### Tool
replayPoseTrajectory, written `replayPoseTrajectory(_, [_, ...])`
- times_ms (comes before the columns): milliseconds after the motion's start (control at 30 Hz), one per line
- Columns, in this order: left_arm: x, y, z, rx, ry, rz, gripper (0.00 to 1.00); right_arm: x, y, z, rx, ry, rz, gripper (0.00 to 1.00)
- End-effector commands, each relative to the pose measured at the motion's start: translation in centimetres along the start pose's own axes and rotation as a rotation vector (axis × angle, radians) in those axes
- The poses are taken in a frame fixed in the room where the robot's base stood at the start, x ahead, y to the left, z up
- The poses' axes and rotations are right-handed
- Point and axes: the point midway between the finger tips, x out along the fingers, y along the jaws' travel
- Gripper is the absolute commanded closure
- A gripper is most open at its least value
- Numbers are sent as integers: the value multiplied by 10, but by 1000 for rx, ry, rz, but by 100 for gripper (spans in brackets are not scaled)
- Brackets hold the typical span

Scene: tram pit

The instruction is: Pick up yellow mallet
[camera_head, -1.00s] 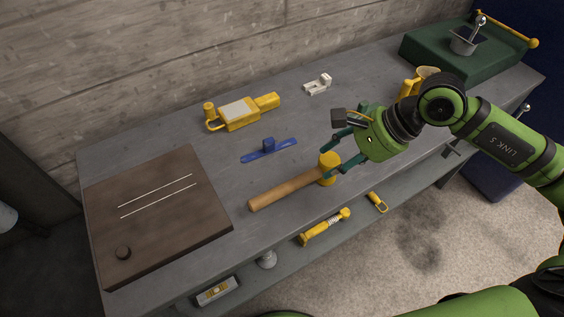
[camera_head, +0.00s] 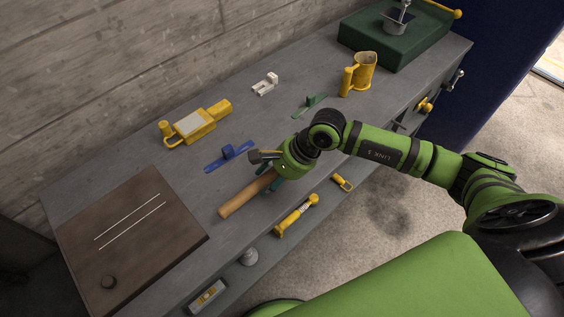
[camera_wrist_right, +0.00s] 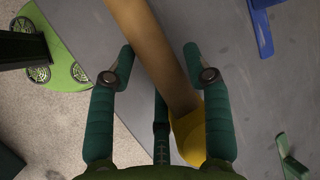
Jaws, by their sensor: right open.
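The mallet's wooden handle (camera_head: 242,197) lies on the grey bench near its front edge; my gripper hides its head in the head view. In the right wrist view the handle (camera_wrist_right: 158,45) runs between my fingers, and part of the yellow head (camera_wrist_right: 190,137) shows near the palm. My right gripper (camera_head: 270,185) is over the head end of the mallet. In the right wrist view its fingers (camera_wrist_right: 158,62) are apart, one on each side of the handle. I cannot tell whether they touch it. My left gripper is not in view.
A blue tool (camera_head: 230,157) and a yellow device (camera_head: 193,126) lie behind the mallet. A brown board (camera_head: 130,240) is at the left. A yellow mug (camera_head: 363,75), a green tool (camera_head: 310,104) and a white part (camera_head: 265,84) stand farther right.

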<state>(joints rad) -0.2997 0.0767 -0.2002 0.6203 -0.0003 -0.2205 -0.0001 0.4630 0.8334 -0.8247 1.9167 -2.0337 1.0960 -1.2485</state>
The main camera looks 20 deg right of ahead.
Motion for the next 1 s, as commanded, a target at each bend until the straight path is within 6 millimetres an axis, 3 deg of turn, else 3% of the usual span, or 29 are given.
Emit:
replayPoseTrajectory(267, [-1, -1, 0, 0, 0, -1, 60, 6, 1, 0, -2, 1, 0, 50])
replayPoseTrajectory(333, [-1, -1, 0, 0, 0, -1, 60, 6, 1, 0, -1, 0, 0, 70])
replayPoseTrajectory(400, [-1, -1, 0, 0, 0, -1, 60, 6, 1, 0, -1, 0, 0, 98])
replayPoseTrajectory(433, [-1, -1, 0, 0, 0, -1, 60, 6, 1, 0, -1, 0, 1, 100])
replayPoseTrajectory(800, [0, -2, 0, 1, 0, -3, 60, 3, -2, 1, -3, -1, -3, 100])
replayPoseTrajectory(1000, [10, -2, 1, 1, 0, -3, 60, -11, -8, 6, -6, 1, -6, 100])
